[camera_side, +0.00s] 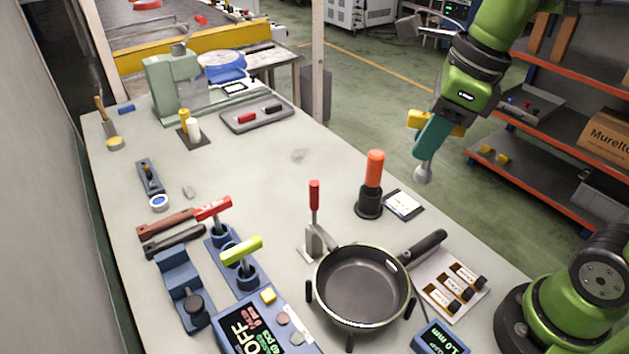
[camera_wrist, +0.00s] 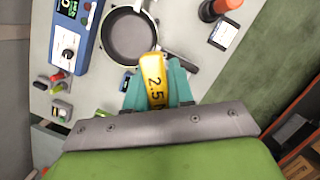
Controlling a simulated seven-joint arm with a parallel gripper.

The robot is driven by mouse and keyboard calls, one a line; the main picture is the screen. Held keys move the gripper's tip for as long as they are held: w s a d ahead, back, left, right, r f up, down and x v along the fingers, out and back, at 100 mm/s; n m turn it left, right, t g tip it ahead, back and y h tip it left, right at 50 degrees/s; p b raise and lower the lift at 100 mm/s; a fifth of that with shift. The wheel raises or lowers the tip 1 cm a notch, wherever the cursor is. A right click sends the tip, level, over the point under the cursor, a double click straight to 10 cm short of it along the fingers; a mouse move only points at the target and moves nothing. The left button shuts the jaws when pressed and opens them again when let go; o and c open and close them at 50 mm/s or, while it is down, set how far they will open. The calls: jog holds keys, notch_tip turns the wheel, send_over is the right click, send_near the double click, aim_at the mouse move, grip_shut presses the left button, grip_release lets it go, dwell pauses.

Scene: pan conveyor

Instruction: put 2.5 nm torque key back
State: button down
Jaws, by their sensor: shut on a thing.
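My gripper (camera_side: 430,140) is raised over the right side of the bench, beyond its edge in the side view, with teal fingers shut on a yellow torque key (camera_side: 417,119). In the wrist view the yellow handle (camera_wrist: 154,75) marked "2.5" lies between the fingers (camera_wrist: 157,85). A pale rounded piece shows below the fingers in the side view; I cannot tell what it is. A blue key rack (camera_side: 222,258) stands at the left front of the bench, far from my gripper. It carries a red T-handle key (camera_side: 213,208) and a yellow-green one (camera_side: 241,250).
A black pan (camera_side: 362,284) sits at the bench front, beside a red-handled clamp (camera_side: 314,195). An orange-handled tool (camera_side: 374,170) stands upright in a black holder. A blue display box (camera_side: 262,328) is beside the rack. The middle of the bench is mostly clear.

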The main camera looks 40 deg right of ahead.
jog(key=w+a+r+n+g+y, duration=0.2)
jog(key=w+a+n, duration=0.5)
jog(key=w+a, duration=1.05)
jog(key=w+a+f+n, duration=0.2)
jog(key=w+a+f, duration=0.1)
jog(key=a, duration=0.4)
notch_tip(320, 180, down, 18)
jog(key=shift+s+r+h, duration=0.2)
jog(key=shift+s+h, duration=0.05)
jog(key=shift+h, duration=0.05)
jog(key=shift+d+x, duration=0.25)
jog(key=shift+x, duration=0.85)
jog(key=shift+d+x, duration=0.25)
jog(key=shift+x, duration=0.85)
dwell(0.4)
jog(key=c, duration=0.9)
grip_release()
jog(key=shift+s+f, duration=0.1)
jog(key=shift+f, duration=0.05)
